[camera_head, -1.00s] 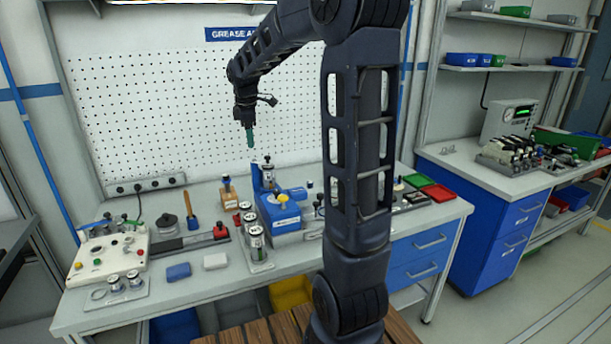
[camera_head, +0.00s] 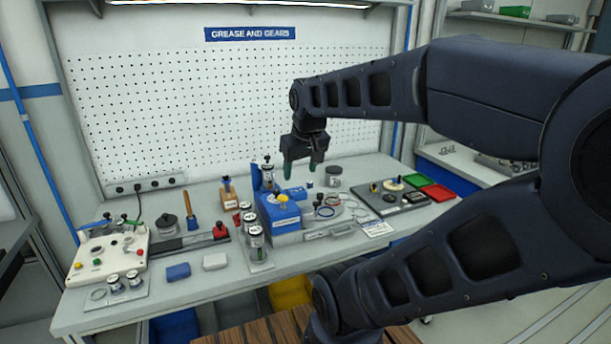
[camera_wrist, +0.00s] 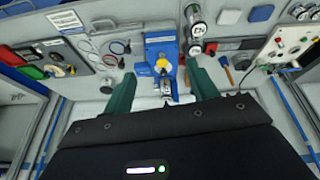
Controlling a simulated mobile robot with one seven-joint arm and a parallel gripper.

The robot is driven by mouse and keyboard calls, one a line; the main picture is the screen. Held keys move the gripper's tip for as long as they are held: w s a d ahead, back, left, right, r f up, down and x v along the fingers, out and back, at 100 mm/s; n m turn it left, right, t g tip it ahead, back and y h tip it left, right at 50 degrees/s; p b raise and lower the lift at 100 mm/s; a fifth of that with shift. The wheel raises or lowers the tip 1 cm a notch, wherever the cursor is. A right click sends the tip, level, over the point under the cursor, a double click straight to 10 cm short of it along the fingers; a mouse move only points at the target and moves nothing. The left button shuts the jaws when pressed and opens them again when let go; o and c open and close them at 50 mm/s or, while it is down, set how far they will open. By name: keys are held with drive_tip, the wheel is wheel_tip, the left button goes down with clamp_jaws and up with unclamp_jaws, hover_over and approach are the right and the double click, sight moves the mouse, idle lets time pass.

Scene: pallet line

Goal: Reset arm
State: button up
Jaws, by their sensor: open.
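My gripper (camera_head: 300,170) is open and empty, with its green fingers apart and pointing down above the back of the workbench (camera_head: 210,279). In the wrist view its two fingers (camera_wrist: 161,92) stand on either side of the blue machine (camera_wrist: 158,46), which lies beyond them. In the head view the blue machine (camera_head: 279,214) with a yellow knob sits on the bench, below and slightly left of the gripper. My arm reaches in from the right and hides part of the bench's right side.
Several cans (camera_head: 252,228) stand left of the machine. A control box (camera_head: 108,258) is at the bench's left end. Right are a grey tray (camera_head: 379,200) of parts, a green bin (camera_head: 416,180) and a red bin (camera_head: 438,193). A pegboard (camera_head: 200,110) stands behind.

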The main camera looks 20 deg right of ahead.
drive_tip(key=shift+s+d+f+m, duration=0.1)
drive_tip(key=shift+s+f+m, duration=0.25)
drive_tip(key=shift+s, duration=0.25)
drive_tip(key=shift+s+d+f+m, duration=0.1)
drive_tip(key=shift+s+f+m, duration=0.25)
drive_tip(key=shift+s, duration=0.25)
